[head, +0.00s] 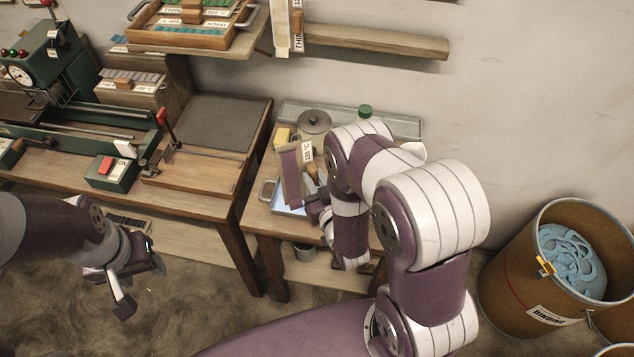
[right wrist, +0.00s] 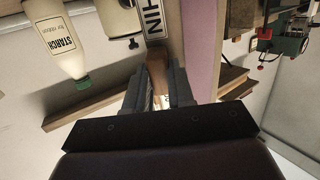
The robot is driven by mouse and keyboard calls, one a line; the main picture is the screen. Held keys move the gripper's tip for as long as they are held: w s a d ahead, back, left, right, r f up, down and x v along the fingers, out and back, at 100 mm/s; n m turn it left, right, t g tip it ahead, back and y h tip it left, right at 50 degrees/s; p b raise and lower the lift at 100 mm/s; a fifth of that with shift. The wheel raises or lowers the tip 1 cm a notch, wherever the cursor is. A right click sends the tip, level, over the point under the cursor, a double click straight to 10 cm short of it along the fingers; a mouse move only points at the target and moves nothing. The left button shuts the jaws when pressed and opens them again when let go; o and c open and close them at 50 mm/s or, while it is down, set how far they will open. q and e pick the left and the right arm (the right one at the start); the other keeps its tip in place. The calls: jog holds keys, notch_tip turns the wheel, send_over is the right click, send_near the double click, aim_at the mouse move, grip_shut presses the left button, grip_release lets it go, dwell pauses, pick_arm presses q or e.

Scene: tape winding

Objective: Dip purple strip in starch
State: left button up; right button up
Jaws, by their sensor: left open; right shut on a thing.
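The purple strip (head: 290,176) hangs upright over the shallow tray (head: 270,190) on the small table, and I cannot tell whether its lower end touches what is in the tray. It also shows as a pale purple band in the right wrist view (right wrist: 201,45). My right gripper (head: 316,208) is beside the strip, partly hidden by my arm. In the wrist view its fingers close on a brown wooden holder (right wrist: 157,70) with a "THIN" label beyond it. The starch bottle (right wrist: 62,42) has a green cap. My left gripper (head: 124,288) is open and empty, low at the left.
A lidded pot (head: 314,121) and a yellow block (head: 282,136) stand behind the tray. A wooden bench (head: 190,172) with a green machine (head: 45,60) is at the left. A binding barrel (head: 530,285) stands at the right. A wall shelf (head: 375,42) is above.

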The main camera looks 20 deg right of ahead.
jog(key=w+d+r+m+g+h+p, duration=0.2)
jog(key=w+d+r+m+g+h, duration=0.1)
jog(key=w+d+r+g, duration=0.4)
jog(key=s+d+f+m+g+h+p, duration=0.1)
jog(key=s+d+m+g+h, duration=0.1)
jog(key=s+m+g, duration=0.3)
jog(key=s+d+f+m+g+h+p, duration=0.1)
jog(key=s+d+m+g, duration=0.15)
jog(key=s+m, duration=0.4)
jog(key=s+a+f+m+g+y, duration=0.2)
jog(key=s+a+m+y, duration=0.3)
jog(key=s+a+m, duration=0.5)
jog(key=shift+s+a+f+y, duration=0.3)
jog(key=shift+s+a+f, duration=0.2)
jog(key=shift+s+a, duration=0.5)
jog(key=shift+w+a, duration=0.1)
jog(key=shift+w, duration=0.05)
